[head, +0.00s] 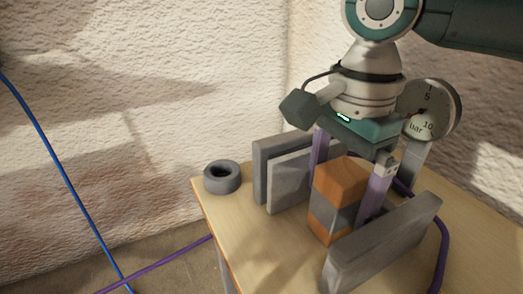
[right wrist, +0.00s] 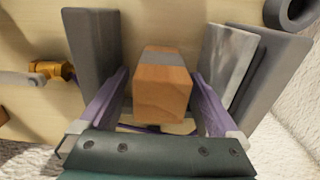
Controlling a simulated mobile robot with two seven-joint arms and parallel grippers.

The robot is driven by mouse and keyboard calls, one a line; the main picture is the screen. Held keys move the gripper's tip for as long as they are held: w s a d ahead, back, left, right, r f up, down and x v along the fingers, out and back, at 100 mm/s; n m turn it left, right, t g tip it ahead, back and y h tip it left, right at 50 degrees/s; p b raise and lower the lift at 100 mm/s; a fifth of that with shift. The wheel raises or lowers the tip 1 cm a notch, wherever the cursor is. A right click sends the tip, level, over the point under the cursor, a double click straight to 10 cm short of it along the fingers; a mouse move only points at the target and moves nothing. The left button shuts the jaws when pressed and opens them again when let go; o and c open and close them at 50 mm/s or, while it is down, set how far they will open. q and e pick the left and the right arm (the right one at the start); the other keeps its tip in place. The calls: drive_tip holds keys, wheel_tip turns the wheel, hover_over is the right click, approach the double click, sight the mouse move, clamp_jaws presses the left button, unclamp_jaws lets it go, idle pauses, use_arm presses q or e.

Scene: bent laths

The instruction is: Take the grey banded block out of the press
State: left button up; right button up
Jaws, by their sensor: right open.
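The wooden block with a grey band (head: 341,183) stands upright on the table between the press's plates. It also shows in the right wrist view (right wrist: 162,92), with the band (right wrist: 160,57) near its far end. The press has a dark grey plate (head: 260,173) with a paler plate (head: 291,183) on the left and another grey plate (head: 384,246) on the right. Gaps show between block and plates. My right gripper (head: 345,178) points down, open, its purple fingers on either side of the block. The wrist view shows gaps beside both fingers. My left gripper is out of view.
A grey ring (head: 222,177) lies at the table's left corner. A pressure gauge (head: 432,109) stands behind the press. A purple hose (head: 443,240) runs around the right plate. A brass fitting (right wrist: 52,70) shows in the wrist view. A blue cable (head: 62,170) hangs left.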

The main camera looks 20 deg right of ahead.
drive_tip(key=shift+c, duration=0.2)
clamp_jaws()
idle(0.5)
